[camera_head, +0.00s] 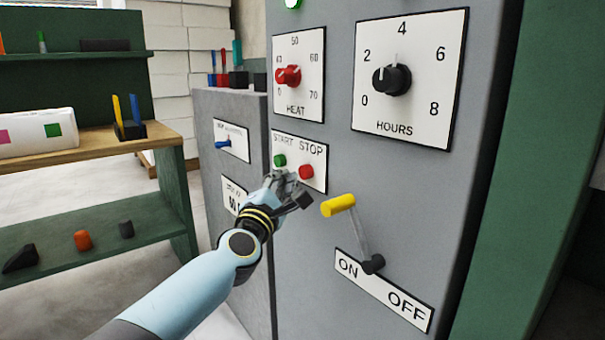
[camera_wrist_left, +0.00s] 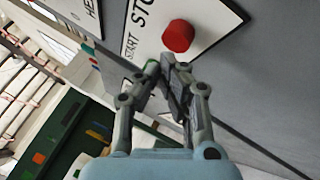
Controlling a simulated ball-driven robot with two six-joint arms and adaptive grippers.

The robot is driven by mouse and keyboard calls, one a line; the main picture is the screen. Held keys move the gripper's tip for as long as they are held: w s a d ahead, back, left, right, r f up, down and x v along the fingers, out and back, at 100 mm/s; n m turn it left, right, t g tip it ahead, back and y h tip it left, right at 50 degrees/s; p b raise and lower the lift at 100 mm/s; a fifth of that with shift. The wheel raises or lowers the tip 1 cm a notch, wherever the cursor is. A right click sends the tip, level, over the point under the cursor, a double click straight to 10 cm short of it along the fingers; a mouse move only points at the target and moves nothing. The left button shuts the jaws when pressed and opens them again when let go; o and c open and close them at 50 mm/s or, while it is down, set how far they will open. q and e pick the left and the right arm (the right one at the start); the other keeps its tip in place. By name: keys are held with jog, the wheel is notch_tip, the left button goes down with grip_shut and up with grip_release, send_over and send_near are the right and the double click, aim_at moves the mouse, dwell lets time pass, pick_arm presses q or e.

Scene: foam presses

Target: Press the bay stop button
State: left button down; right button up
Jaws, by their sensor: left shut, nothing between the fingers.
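The red stop button (camera_head: 306,172) sits under the word STOP on a white START/STOP plate (camera_head: 314,152) on the grey machine front. The green start button (camera_head: 280,160) is to its left. My left gripper (camera_head: 279,178) is shut and empty, just in front of the plate, below and left of the red button. In the left wrist view the red button (camera_wrist_left: 178,36) stands out from the plate, beyond the shut fingertips (camera_wrist_left: 165,68). My right gripper is not in view.
A lever with a yellow handle (camera_head: 338,205) stands right of my gripper above an ON/OFF plate (camera_head: 385,290). The red heat knob (camera_head: 288,76) and black hours knob (camera_head: 391,79) are above. A wooden bench (camera_head: 100,142) stands at the left.

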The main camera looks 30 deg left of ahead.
pick_arm(q)
jog(key=shift+w, duration=0.15)
dwell(0.3)
jog(key=shift+w+d, duration=0.15)
jog(key=shift+w, duration=0.1)
jog(key=shift+w+d, duration=0.2)
jog(key=shift+w, duration=0.3)
dwell(0.7)
jog(key=shift+s, duration=0.15)
jog(key=shift+s+a, duration=0.35)
jog(key=shift+s, duration=0.4)
